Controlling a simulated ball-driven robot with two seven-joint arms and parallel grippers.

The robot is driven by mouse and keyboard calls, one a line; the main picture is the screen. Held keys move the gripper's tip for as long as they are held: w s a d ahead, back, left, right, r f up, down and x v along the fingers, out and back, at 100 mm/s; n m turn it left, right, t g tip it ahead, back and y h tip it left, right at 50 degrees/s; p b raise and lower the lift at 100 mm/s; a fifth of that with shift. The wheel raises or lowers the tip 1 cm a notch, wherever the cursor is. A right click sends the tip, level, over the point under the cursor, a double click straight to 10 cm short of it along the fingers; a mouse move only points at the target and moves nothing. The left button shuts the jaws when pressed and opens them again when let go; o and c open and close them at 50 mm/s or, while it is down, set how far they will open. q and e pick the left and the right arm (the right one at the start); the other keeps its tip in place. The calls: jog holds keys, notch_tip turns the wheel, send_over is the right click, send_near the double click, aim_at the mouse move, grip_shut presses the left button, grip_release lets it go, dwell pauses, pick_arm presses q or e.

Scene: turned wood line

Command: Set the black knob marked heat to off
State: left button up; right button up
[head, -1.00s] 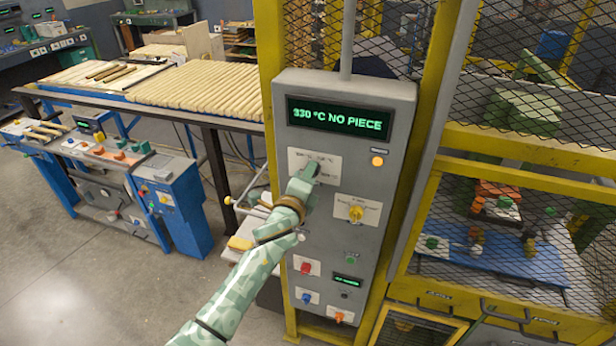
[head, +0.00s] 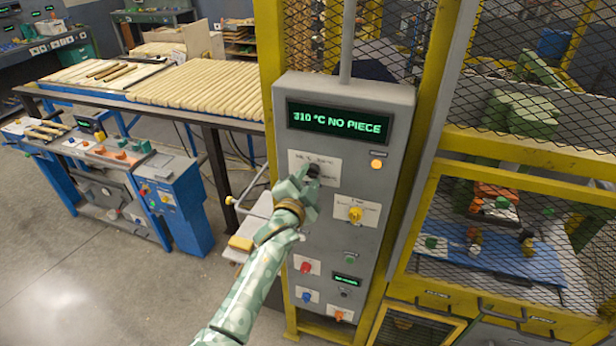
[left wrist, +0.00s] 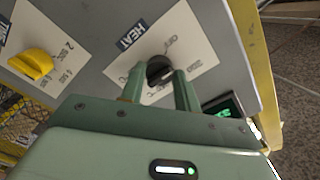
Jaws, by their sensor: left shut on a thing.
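The black heat knob (head: 313,171) sits on a white plate (head: 329,178) near the top of the grey control panel, below its green display. In the left wrist view the black knob (left wrist: 158,70) lies between my two green fingers, beside a dark HEAT label (left wrist: 131,34). The word OFF shows on the plate, away from the fingers. My left gripper (head: 306,180) is shut on the knob; it also shows in the left wrist view (left wrist: 158,84). The knob's exact pointing is partly hidden. The display (head: 338,122) reads 310 °C NO PIECE. My right gripper is not in view.
A yellow knob (head: 355,214) sits below on the same panel, with red, blue, orange and green controls lower down. A yellow frame with black mesh (head: 530,100) stands at the right. A table of wooden rods (head: 200,95) is behind at the left.

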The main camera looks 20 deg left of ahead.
pick_arm(q)
jog(key=n, duration=0.2)
jog(key=shift+n+p, duration=0.3)
jog(key=shift+n, duration=0.1)
jog(key=shift+f+n, duration=0.15)
jog(key=shift+n, duration=1.45)
jog(key=o, duration=1)
